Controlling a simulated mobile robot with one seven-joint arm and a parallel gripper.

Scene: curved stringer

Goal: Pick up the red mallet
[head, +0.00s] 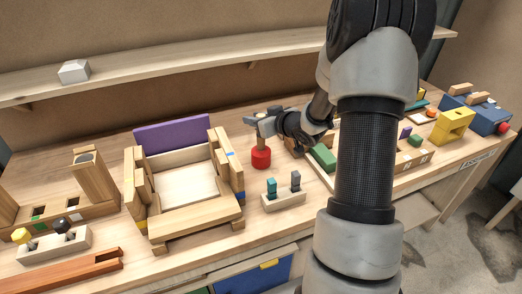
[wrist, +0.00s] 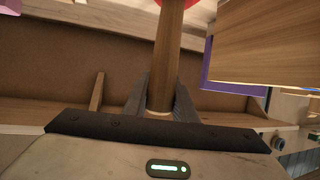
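The red mallet (head: 261,158) is upright with its red head down and its wooden handle up, just right of the wooden frame with the purple back. My gripper (head: 259,127) is at the upper part of the handle. In the wrist view the handle (wrist: 167,55) passes between my two fingers (wrist: 162,100), with a finger close against each side, and the red head only just shows at the top edge. The fingers look shut on the handle. Whether the head touches the table or hangs slightly above it, I cannot tell.
The wooden frame with a purple back (head: 172,135) stands close to the left. A small pegged block (head: 284,200) is in front, and a green block (head: 322,157) lies to the right. A shelf (head: 180,72) runs along the wall behind. A yellow piece (head: 453,125) stands farther right.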

